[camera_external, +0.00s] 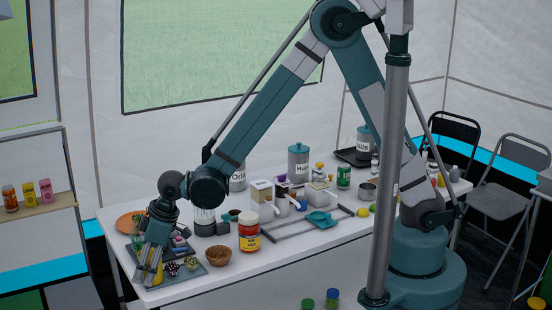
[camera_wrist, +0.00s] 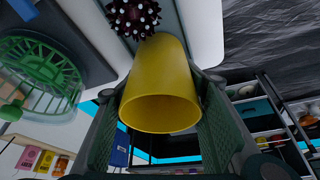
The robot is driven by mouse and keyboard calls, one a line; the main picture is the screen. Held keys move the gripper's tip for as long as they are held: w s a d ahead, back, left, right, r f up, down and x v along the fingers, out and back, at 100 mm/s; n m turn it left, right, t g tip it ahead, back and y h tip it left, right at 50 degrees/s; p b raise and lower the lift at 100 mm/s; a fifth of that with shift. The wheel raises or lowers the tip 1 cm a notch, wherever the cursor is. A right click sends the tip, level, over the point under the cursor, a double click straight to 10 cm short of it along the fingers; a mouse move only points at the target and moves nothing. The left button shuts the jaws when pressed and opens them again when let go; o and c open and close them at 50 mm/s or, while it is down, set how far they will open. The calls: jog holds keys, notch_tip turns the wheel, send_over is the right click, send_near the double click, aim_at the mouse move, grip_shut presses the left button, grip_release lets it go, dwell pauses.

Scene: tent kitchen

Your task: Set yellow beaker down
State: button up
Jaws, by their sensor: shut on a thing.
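The yellow beaker (camera_wrist: 158,85) is between the two ridged fingers of my gripper (camera_wrist: 162,125) in the wrist view, with its open mouth toward the camera. My gripper is shut on it. In the external view, my gripper (camera_external: 148,272) points down at the near left end of the white table (camera_external: 190,288), and the yellow beaker (camera_external: 158,275) shows only in part beside the fingers. The beaker's base is hidden, so I cannot tell whether it touches the surface below.
A dark spiky ball with pale tips (camera_wrist: 134,15) is close to the beaker. A green wire-like round object (camera_wrist: 40,70) lies to the left.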

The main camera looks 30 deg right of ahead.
jog(key=shift+f, duration=0.15)
jog(key=o, duration=0.9)
jog(key=shift+r, duration=0.2)
jog(key=p+v, duration=0.5)
jog(key=v, duration=0.7)
jog(key=shift+p, duration=0.4)
